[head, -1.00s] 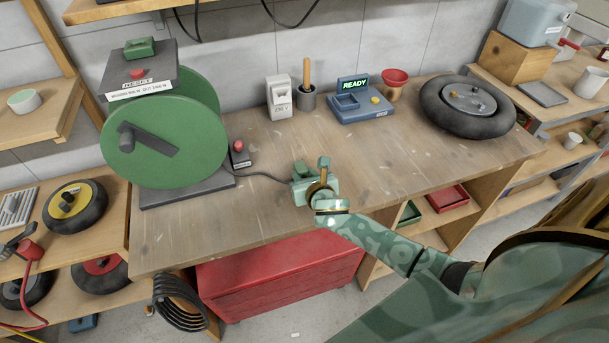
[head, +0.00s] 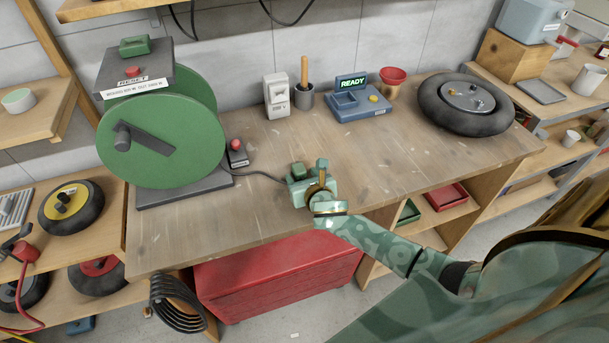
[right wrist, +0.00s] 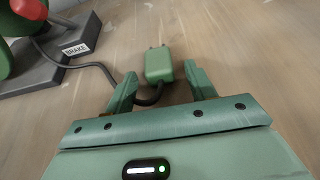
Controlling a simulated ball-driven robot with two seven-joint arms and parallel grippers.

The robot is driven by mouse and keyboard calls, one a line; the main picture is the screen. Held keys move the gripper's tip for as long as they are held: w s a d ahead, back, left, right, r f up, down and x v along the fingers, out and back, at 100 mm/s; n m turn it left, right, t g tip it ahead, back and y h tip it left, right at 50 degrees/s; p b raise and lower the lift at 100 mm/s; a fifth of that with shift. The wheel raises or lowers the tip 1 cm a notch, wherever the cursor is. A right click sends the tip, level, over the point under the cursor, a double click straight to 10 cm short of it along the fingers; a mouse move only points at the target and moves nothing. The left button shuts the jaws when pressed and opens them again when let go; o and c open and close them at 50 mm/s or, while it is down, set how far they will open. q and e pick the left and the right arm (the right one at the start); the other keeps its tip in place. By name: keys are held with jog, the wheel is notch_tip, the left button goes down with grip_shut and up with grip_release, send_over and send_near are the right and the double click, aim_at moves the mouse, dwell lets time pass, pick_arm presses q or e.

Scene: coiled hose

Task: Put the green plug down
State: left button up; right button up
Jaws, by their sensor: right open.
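The green plug (right wrist: 158,64) is ahead of my right gripper (right wrist: 161,86) in the right wrist view, its pins pointing away. It appears to rest on the wooden bench (head: 400,160). The two fingers are apart, either side of the plug's cable end, with the plug body mostly beyond the tips. The dark cable (right wrist: 95,64) bends between the fingers and runs left to the brake box. In the head view the plug (head: 298,170) is partly hidden by my right gripper (head: 307,178), low over the bench near its front edge. My left gripper is not in view.
A green hose reel (head: 160,140) stands on the bench at left, with the brake box (head: 237,155) beside it. A white box (head: 277,95), a blue READY device (head: 358,105) and a wheel (head: 466,104) stand along the back. Bench right of my gripper is clear.

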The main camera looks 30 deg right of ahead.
jog(key=s+a+r+m+g+h+p, duration=0.15)
jog(key=s+r+m, duration=0.25)
jog(key=s+m, duration=0.5)
jog(key=s+r+m+g+p, duration=0.1)
jog(key=s+r+m+g, duration=0.25)
jog(key=s+m, duration=0.45)
jog(key=s+r+m+g+p, duration=0.15)
jog(key=s+r+m, duration=0.25)
jog(key=s+m, duration=0.5)
jog(key=s+a+f+g+y+b, duration=0.1)
jog(key=s+a+f, duration=0.15)
jog(key=f, duration=1.15)
jog(key=s+a+f+g+y+b, duration=0.1)
jog(key=s+a+f+g+y, duration=0.15)
jog(key=f, duration=1.15)
jog(key=s+f+m+g+y+b, duration=0.1)
jog(key=s+f+m+g+b, duration=0.1)
jog(key=s+f, duration=1.5)
jog(key=shift+s+f+m, duration=0.4)
jog(key=shift+s+m, duration=0.5)
jog(key=shift+s, duration=0.3)
